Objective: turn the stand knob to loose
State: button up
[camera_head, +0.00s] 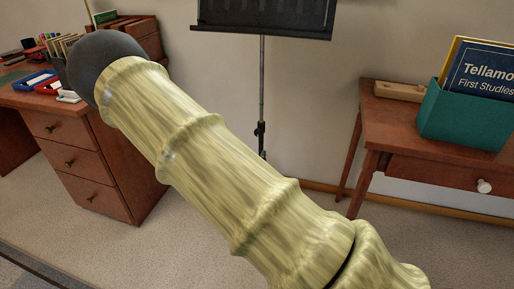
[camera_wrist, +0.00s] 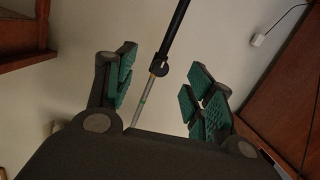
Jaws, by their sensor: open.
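The black music stand has a thin pole (camera_head: 262,85) in the middle of the head view, with its desk (camera_head: 280,12) cut off at the top. A small dark knob and collar (camera_head: 260,129) sit on the pole. In the wrist view the stand knob (camera_wrist: 160,69) is where the thick black tube meets the thinner grey tube. My gripper (camera_wrist: 161,84) is open, with green-padded fingers either side of the pole in the picture. No finger visibly touches the knob, and the distance is unclear. In the head view my arm hides the stand's lower part; the gripper does not show.
A brown desk (camera_head: 85,160) with drawers stands at the left. A small brown table (camera_head: 385,110) at the right bears a teal box (camera_head: 466,115) of books and a wooden block (camera_head: 399,90). Carpet is open between them. A wall lies behind the stand.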

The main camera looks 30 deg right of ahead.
aim_at(258, 133)
jog(key=w+d+b, duration=0.2)
jog(key=w, duration=0.1)
jog(key=w+d+r+m+h+b, duration=0.1)
jog(key=w+d+b, duration=0.1)
jog(key=w+d, duration=0.1)
jog(key=w+d+r+h+b, duration=0.1)
jog(key=w+d+b, duration=0.2)
jog(key=w, duration=0.1)
jog(key=shift+w+d+m+t, duration=0.2)
jog(key=shift+d+m+t, duration=0.05)
jog(key=shift+m+t, duration=0.15)
jog(key=c, duration=1)
